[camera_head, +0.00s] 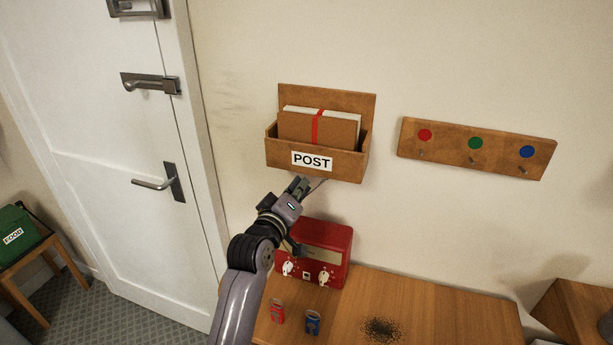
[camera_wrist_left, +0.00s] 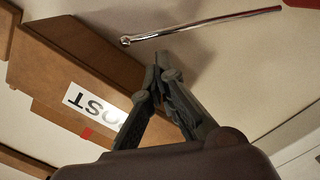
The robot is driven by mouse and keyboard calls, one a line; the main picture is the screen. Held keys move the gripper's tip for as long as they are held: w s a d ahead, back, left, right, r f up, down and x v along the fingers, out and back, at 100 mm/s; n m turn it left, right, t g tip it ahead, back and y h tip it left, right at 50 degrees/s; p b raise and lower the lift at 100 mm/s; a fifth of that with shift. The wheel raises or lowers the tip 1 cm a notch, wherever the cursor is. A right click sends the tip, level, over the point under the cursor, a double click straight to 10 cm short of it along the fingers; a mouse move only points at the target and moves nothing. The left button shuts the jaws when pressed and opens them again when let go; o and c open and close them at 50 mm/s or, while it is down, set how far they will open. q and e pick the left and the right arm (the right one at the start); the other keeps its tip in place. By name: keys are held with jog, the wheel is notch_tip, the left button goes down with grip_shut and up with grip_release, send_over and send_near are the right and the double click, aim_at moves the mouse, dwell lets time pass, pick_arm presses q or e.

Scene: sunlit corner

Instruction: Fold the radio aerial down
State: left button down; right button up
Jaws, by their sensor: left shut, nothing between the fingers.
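The red radio (camera_head: 338,240) stands on the wooden table against the wall, partly hidden behind my left arm. Its aerial (camera_wrist_left: 200,25) is a thin chrome rod with a small knob at its end; in the left wrist view it slants up and right towards a red corner of the radio (camera_wrist_left: 300,3). In the head view only a thin bit of it shows beside the gripper. My left gripper (camera_head: 303,184) is shut and empty, just below the post box. Its fingertips (camera_wrist_left: 160,62) are close to the aerial's knob end; I cannot tell whether they touch it.
The wooden post box (camera_head: 347,166) hangs on the wall by the gripper. A hook board (camera_head: 450,150) is to its right. A red tag (camera_head: 277,312) and a blue tag (camera_head: 312,322) are on the table (camera_head: 450,312), near a dark speckled patch (camera_head: 381,329). A white door (camera_head: 110,215) is left.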

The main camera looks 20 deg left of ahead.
pick_arm(q)
jog(key=shift+w+d+f+p, duration=0.1)
jog(key=shift+w+p, duration=0.2)
jog(key=shift+w, duration=1.55)
jog(key=shift+d, duration=0.15)
